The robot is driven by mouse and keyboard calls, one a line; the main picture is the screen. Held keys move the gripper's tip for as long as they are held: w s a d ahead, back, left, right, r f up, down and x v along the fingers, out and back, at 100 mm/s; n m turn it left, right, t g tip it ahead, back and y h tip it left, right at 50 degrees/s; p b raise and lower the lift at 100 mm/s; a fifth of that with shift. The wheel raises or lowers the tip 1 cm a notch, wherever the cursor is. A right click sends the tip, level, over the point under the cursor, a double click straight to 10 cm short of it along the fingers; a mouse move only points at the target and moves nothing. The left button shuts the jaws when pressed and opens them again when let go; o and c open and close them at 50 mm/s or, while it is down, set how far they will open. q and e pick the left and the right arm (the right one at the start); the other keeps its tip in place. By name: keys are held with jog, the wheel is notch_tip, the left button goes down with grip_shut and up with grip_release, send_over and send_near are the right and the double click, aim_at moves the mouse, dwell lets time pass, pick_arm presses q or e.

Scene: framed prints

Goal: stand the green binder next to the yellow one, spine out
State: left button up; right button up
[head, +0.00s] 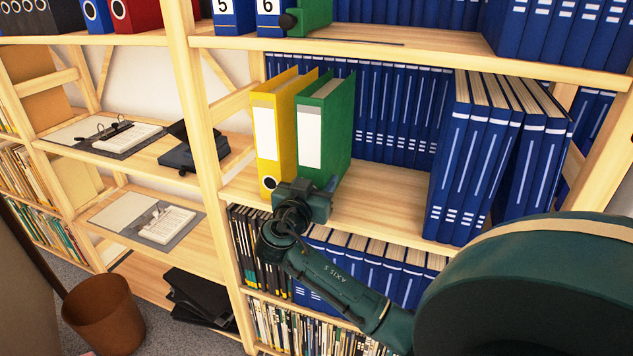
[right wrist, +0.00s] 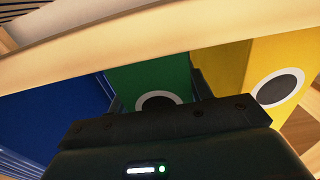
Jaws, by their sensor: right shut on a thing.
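The yellow binder (head: 271,128) stands upright on the middle shelf board, its spine with a white label and round hole facing out. The green binder (head: 320,130) stands upright close beside it on the right, its white-labelled spine facing out. My right gripper (head: 317,192) is at the low front of the green binder and shut on it, hiding the spine's lower end. In the right wrist view the green binder (right wrist: 150,75) shows between the fingers, with the yellow binder (right wrist: 285,65) to its right. My left gripper is not in view.
Blue volumes (head: 400,110) line the back of this shelf (head: 375,195), and leaning blue volumes (head: 490,150) stand at its right. Bare board lies between these and the green binder. A wooden upright (head: 200,110) is left of the yellow binder. A green object (head: 315,14) sits on the board above.

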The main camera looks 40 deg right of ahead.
jog(key=o, duration=1.3)
jog(key=shift+r, duration=0.1)
jog(key=shift+o, duration=1.4)
jog(key=shift+f, duration=0.2)
jog(key=v, duration=1.3)
jog(key=shift+s+a+r, duration=0.1)
jog(key=shift+r, duration=0.05)
